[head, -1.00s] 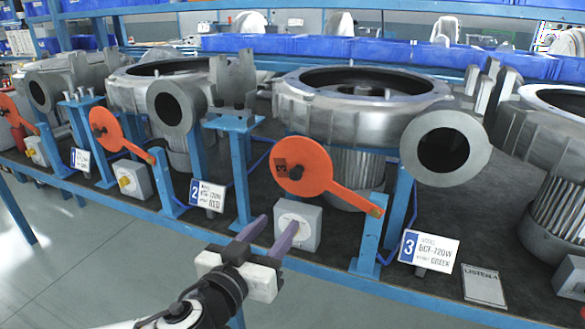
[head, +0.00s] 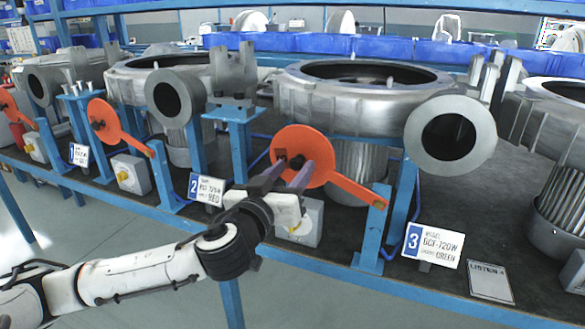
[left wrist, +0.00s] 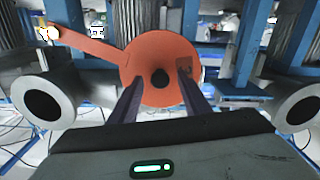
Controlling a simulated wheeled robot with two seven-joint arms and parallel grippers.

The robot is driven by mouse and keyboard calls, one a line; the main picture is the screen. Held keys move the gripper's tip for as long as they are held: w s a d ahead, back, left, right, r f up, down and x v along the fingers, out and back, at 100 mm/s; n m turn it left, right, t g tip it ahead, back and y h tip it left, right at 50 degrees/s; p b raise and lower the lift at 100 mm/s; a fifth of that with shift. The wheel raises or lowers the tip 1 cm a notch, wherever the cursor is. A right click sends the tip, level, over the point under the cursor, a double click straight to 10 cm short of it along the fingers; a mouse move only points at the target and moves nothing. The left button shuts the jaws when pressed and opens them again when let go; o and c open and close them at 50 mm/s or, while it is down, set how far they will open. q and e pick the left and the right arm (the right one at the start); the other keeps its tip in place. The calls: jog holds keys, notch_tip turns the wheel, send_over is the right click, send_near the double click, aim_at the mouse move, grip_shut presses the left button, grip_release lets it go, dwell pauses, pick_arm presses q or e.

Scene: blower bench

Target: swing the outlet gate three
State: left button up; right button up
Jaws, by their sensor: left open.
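Outlet gate three is an orange disc (head: 316,150) with a long arm that runs down to the right to a yellowish tip on a blue post. It stands left of the open round outlet (head: 450,136) of blower three. My left gripper (head: 291,172) is open in front of the disc, its two dark fingers pointing at it. I cannot tell whether the fingers touch the disc. My right gripper is not in view.
A sign marked 3 (head: 432,245) stands below the outlet, with a flat card (head: 491,283) to its right. A grey box (head: 309,234) sits just behind my left wrist. Orange gate two (head: 112,124) and its outlet (head: 168,97) are to the left.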

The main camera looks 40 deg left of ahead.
pick_arm(q)
jog(key=shift+w+a, duration=0.1)
jog(key=shift+w, duration=0.3)
grip_shut()
